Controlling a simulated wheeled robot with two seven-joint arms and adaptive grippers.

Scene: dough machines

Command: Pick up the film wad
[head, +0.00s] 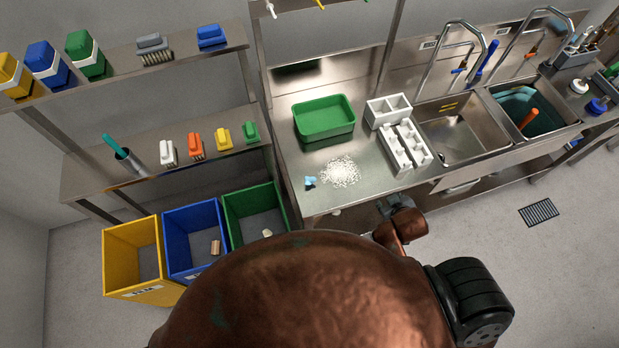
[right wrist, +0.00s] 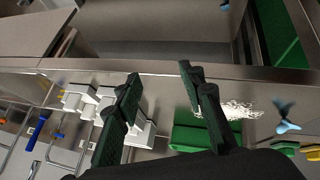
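A small crumpled light-blue wad (head: 310,182), which looks like the film wad, lies on the steel counter at its left front, beside a heap of white granules (head: 340,171). In the right wrist view the wad (right wrist: 287,127) is at the right, well to the side of my right gripper (right wrist: 160,75). The right gripper's dark green fingers are apart with nothing held between them, near the counter's front edge. In the head view my copper-coloured body and arm fill the bottom and hide most of the right gripper. My left gripper is not in view.
A green tray (head: 323,134) stands behind the granules. White divided holders (head: 404,150) stand right of them, before the sink (head: 458,135). Yellow (head: 131,250), blue (head: 196,212) and green bins (head: 258,203) stand left of the counter, under shelves with brushes.

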